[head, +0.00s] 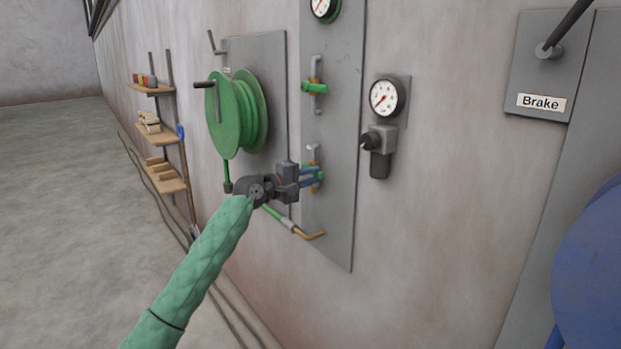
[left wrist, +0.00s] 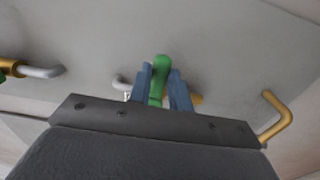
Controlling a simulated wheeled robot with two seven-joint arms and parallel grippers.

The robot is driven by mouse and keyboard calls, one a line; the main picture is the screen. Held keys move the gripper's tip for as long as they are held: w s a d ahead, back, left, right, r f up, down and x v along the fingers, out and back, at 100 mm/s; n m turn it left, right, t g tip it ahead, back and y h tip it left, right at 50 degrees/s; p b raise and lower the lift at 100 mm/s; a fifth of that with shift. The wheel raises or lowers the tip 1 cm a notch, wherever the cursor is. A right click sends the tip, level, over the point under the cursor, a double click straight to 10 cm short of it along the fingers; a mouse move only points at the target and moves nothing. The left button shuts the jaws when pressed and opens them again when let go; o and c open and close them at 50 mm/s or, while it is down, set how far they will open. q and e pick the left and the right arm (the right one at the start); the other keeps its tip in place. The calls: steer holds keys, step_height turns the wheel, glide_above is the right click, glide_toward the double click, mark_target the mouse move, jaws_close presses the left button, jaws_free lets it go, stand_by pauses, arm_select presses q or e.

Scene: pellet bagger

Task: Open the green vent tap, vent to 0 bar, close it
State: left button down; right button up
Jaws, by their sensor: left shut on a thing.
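A lower green tap (head: 320,178) sits on the grey wall panel. My left gripper (head: 312,175) is at this tap, its blue fingers closed on the green handle. In the left wrist view the green handle (left wrist: 160,68) stands between the two fingers (left wrist: 161,88). A second green tap (head: 314,87) sits higher on the same panel, its handle crosswise to its upright grey pipe. A round gauge (head: 324,7) at the panel's top is cut by the picture edge. Its reading is too small to tell. My right gripper is in neither view.
A second gauge (head: 386,97) with a black-knobbed regulator (head: 379,142) is right of the panel (head: 341,220). A green hose reel (head: 236,112) hangs on the left. A brass elbow pipe (head: 313,236) juts below the lower tap. A Brake plate (head: 541,102) is far right.

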arm_select(q)
steer(key=shift+f, duration=0.1)
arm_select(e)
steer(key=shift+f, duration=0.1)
arm_select(q)
steer(key=c, duration=1.3)
jaws_free()
steer(key=shift+s+a, duration=0.25)
steer(key=shift+a, duration=0.15)
steer(key=shift+b+v, duration=0.9)
steer(key=shift+v, duration=2.5)
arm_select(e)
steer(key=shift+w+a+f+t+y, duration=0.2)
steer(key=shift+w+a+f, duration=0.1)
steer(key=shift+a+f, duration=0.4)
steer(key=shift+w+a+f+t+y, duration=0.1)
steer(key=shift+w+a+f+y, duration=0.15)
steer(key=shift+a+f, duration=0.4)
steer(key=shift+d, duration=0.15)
